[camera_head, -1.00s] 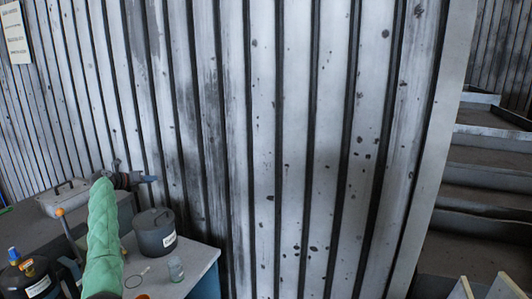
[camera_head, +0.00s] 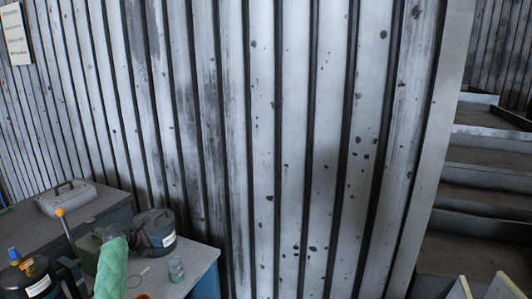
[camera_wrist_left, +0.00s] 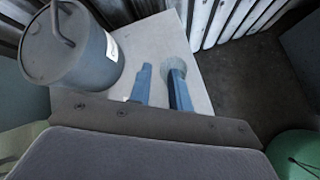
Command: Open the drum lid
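The drum (camera_head: 162,242) is a dark grey cylinder with a white label, standing upright on a pale tabletop. Its flat lid (camera_head: 150,217) is on, with a looped handle on top. In the wrist view the drum (camera_wrist_left: 75,60) is at upper left, with its handle (camera_wrist_left: 62,22) showing. My left gripper (camera_wrist_left: 162,85) has two blue fingers spread apart with nothing held between them. It is beside the drum, to its right in the wrist view. In the head view, my green-sleeved arm and dark wrist cover the drum's left side, and the fingers are hidden. My right gripper is out of view.
A small clear jar (camera_head: 176,268) stands right of the drum and shows by the right fingertip in the wrist view (camera_wrist_left: 172,66). A grey case (camera_head: 68,198), an orange-knobbed lever (camera_head: 64,222) and a labelled dark canister (camera_head: 38,284) are left. A corrugated wall (camera_head: 300,140) stands behind.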

